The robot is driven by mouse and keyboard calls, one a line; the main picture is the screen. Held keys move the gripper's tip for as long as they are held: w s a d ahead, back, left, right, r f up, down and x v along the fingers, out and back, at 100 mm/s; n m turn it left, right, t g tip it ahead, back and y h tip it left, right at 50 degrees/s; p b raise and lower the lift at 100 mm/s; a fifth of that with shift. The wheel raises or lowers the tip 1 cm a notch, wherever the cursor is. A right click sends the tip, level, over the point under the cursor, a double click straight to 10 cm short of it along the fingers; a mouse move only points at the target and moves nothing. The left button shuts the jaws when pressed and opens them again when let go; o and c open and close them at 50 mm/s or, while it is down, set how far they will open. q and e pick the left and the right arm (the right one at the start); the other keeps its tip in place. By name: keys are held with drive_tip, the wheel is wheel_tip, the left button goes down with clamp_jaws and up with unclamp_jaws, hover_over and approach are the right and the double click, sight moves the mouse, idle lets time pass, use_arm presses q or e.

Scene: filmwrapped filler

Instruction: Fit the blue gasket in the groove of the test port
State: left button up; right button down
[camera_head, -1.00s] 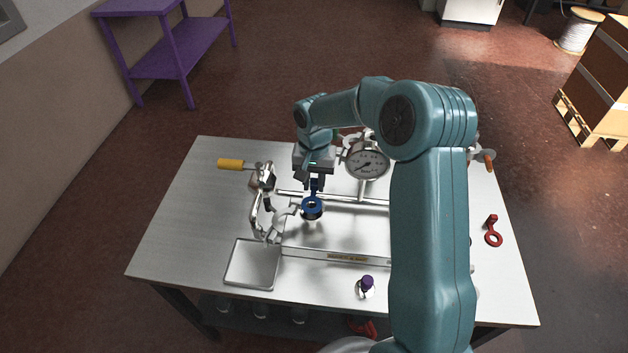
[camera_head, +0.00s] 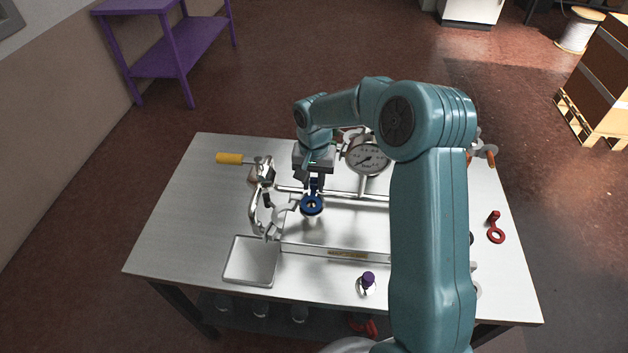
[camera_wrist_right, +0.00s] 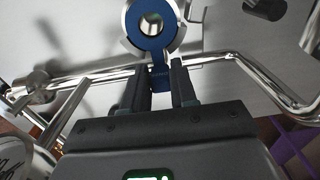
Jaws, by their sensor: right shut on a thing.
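The blue gasket (camera_head: 311,205) is a ring with a tab. It is at the test port (camera_head: 311,217), a bright metal fitting on the table fixture. In the right wrist view the gasket (camera_wrist_right: 151,36) lies over the round metal face of the port (camera_wrist_right: 128,8); I cannot tell whether it sits in the groove, which is hidden. My right gripper (camera_head: 314,182) points down and is shut on the gasket's tab; the fingers show in the right wrist view (camera_wrist_right: 164,83). My left gripper is not in view.
A pressure gauge (camera_head: 367,157) stands just right of my right gripper. Bent metal pipework (camera_head: 257,205) rises to the left. A shallow tray (camera_head: 251,260), a purple-capped piece (camera_head: 368,279), a red ring (camera_head: 496,229) and a yellow-handled tool (camera_head: 230,158) lie around.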

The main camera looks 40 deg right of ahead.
drive_tip(key=shift+s+a+f, duration=0.1)
drive_tip(key=shift+f, duration=0.2)
drive_tip(key=c, duration=0.8)
unclamp_jaws()
drive_tip(key=shift+f, duration=0.1)
drive_tip(key=shift+a, duration=0.15)
drive_tip(key=shift+s, duration=0.15)
wheel_tip(320, 180, up, 17)
drive_tip(key=shift+w+d, duration=0.2)
drive_tip(key=shift+w, duration=0.15)
drive_tip(key=shift+a, duration=0.1)
